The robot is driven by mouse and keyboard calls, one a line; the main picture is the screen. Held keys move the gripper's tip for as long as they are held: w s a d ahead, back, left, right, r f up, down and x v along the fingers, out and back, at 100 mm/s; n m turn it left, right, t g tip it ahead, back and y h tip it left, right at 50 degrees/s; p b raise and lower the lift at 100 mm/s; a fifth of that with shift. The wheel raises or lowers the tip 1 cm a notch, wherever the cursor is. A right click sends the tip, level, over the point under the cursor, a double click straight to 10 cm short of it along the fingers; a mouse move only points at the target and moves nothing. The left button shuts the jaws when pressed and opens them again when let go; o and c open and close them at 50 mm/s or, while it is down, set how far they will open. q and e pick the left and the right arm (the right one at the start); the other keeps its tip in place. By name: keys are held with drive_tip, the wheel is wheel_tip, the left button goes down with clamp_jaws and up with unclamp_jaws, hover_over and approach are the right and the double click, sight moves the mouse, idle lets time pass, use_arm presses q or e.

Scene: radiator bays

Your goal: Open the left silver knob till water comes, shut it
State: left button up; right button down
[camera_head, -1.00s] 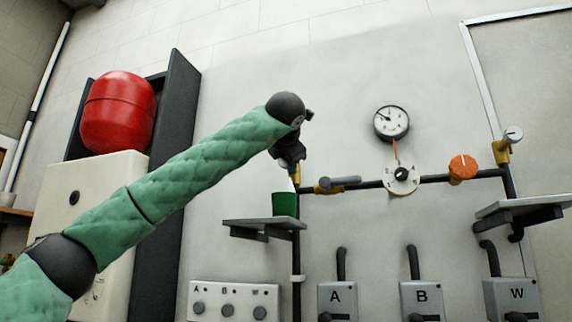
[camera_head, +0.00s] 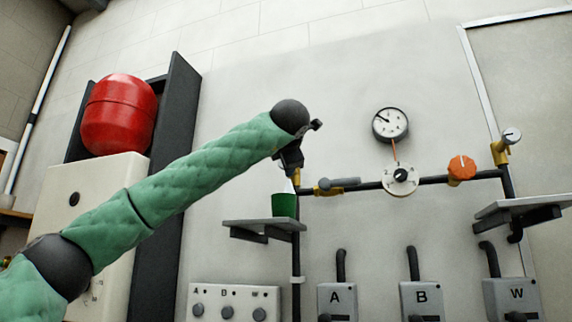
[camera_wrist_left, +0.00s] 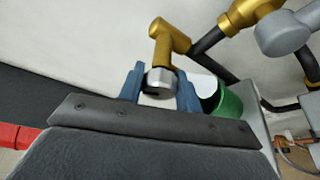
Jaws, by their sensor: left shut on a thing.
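The left silver knob (camera_wrist_left: 160,82) sits on the end of a brass tap (camera_wrist_left: 172,38) in the left wrist view. My left gripper (camera_wrist_left: 160,88) has its blue fingers on either side of the knob and is shut on it. In the head view my left gripper (camera_head: 292,165) hides the knob, at the left end of the pipe. A green cup (camera_head: 284,205) stands on a grey shelf just below. It also shows in the left wrist view (camera_wrist_left: 230,104). A pale streak shows above the cup; I cannot tell whether it is water. My right gripper is not in view.
A grey lever (camera_head: 339,184), a white dial (camera_head: 399,180), an orange knob (camera_head: 461,167) and another silver knob (camera_head: 511,136) follow along the pipe. A gauge (camera_head: 390,124) is above. A red tank (camera_head: 118,116) stands behind my arm.

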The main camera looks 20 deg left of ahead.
use_arm(q)
drive_tip(key=o, duration=0.9)
drive_tip(key=shift+d, duration=0.1)
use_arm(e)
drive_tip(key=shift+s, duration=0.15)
use_arm(q)
drive_tip(key=shift+o, duration=0.2)
drive_tip(key=shift+s+d, duration=0.1)
drive_tip(key=shift+s, duration=0.4)
drive_tip(key=b+v, duration=0.2)
drive_tip(key=v, duration=0.4)
drive_tip(key=shift+s+d+r, duration=0.15)
drive_tip(key=shift+s+d, duration=0.05)
drive_tip(key=shift+s, duration=0.15)
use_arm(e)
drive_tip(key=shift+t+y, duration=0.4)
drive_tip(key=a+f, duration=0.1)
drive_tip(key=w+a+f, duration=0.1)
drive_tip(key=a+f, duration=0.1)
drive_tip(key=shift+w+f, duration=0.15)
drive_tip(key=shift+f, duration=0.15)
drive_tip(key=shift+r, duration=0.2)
